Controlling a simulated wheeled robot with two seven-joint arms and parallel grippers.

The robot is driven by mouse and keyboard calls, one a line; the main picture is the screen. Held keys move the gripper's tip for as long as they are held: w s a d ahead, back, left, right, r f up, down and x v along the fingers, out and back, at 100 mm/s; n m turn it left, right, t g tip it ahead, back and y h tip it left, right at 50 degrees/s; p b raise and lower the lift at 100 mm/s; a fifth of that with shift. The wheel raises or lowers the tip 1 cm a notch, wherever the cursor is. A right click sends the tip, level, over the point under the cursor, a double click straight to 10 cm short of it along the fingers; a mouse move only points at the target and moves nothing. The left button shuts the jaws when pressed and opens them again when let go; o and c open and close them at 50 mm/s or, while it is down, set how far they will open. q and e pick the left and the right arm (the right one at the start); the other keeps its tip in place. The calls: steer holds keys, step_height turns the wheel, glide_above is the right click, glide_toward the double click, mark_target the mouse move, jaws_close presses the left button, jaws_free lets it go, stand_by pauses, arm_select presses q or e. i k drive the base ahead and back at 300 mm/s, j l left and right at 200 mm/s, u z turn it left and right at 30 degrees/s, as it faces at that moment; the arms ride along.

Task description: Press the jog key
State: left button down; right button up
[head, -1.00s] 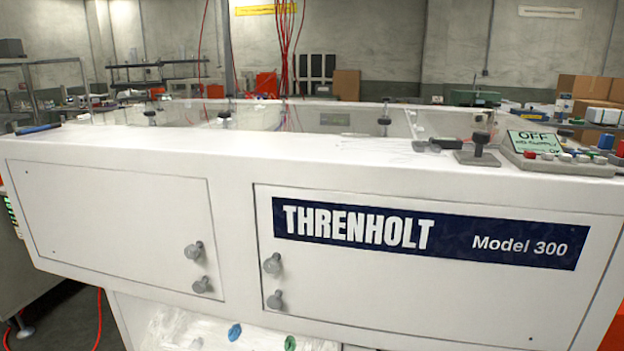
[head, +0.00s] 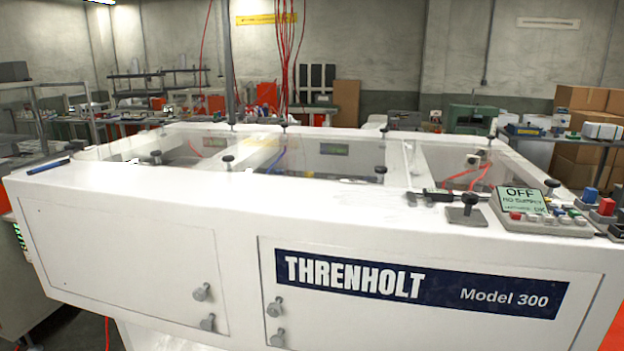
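A grey control panel (head: 541,212) sits on the right end of the white machine's top. Its green display (head: 521,200) reads OFF, with smaller text about no supply below. A row of small keys, one red (head: 515,215) and others pale or blue-green, runs along the panel's front. The key labels are too small to read, so I cannot tell which is the jog key. Neither of my grippers shows in the head view.
The white machine (head: 120,222) marked THRENHOLT Model 300 fills the front. A black knob on a grey plate (head: 466,215) stands left of the panel. Red and blue blocks (head: 606,207) lie right of it. Cardboard boxes (head: 582,160) stand behind at right.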

mark_target(556, 212)
steer(key=z, duration=1.25)
